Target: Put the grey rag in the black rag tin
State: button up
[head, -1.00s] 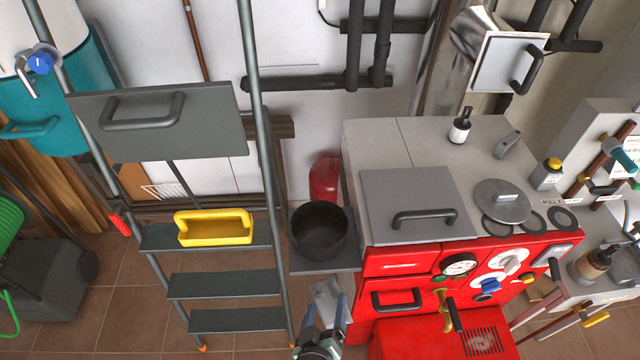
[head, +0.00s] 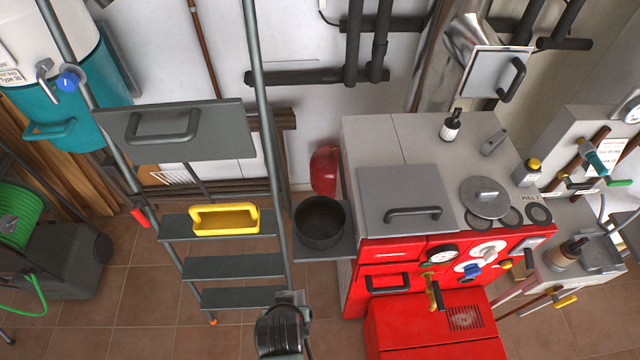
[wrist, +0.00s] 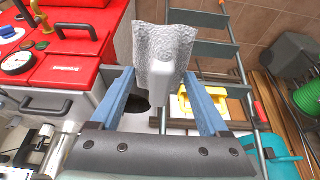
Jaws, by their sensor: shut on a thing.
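The grey rag (wrist: 165,55) is pale and crinkled and stands up between the blue fingers of my gripper (wrist: 160,82) in the wrist view. The fingers are shut on it. In the head view my gripper (head: 286,310) is at the bottom, in front of the ladder's right leg and below left of the tin; the rag is hard to make out there. The black rag tin (head: 321,222) is round, open at the top and upright on a grey side shelf left of the red boiler. It looks empty.
The grey stepladder (head: 222,268) stands left of the tin, with a yellow tray (head: 226,220) on its upper step. The red boiler (head: 440,300) is close on the right, with a grey lid and handle (head: 405,200) on top. A red extinguisher (head: 324,168) stands behind the tin.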

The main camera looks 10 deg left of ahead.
aim_at(320, 227)
jog(key=i, duration=1)
